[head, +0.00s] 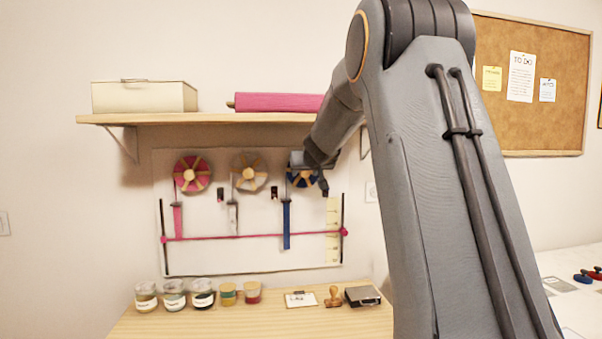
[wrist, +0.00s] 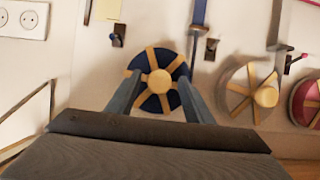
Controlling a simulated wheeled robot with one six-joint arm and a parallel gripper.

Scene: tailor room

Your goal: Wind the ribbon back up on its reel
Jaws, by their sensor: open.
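Three reels with wooden spokes hang on a white wall panel: pink (head: 193,174), grey (head: 249,173) and blue (head: 303,180). A ribbon hangs below each. The blue ribbon (head: 286,225) hangs lowest, its end below a horizontal pink line (head: 260,236); the pink ribbon (head: 178,220) and grey ribbon (head: 233,218) end near that line. My gripper (head: 322,180) is at the blue reel and partly hides it. In the wrist view, which looks upside down, the open fingers (wrist: 160,82) flank the blue reel (wrist: 158,104) and its wooden hub; I cannot tell whether they touch it.
A shelf (head: 210,118) with a cream box (head: 145,97) and a pink roll (head: 278,102) juts out above the reels. Small dark clips (head: 220,194) stick out between them. Several jars (head: 174,294), a stamp (head: 334,296) and a pad (head: 362,296) stand on the table below.

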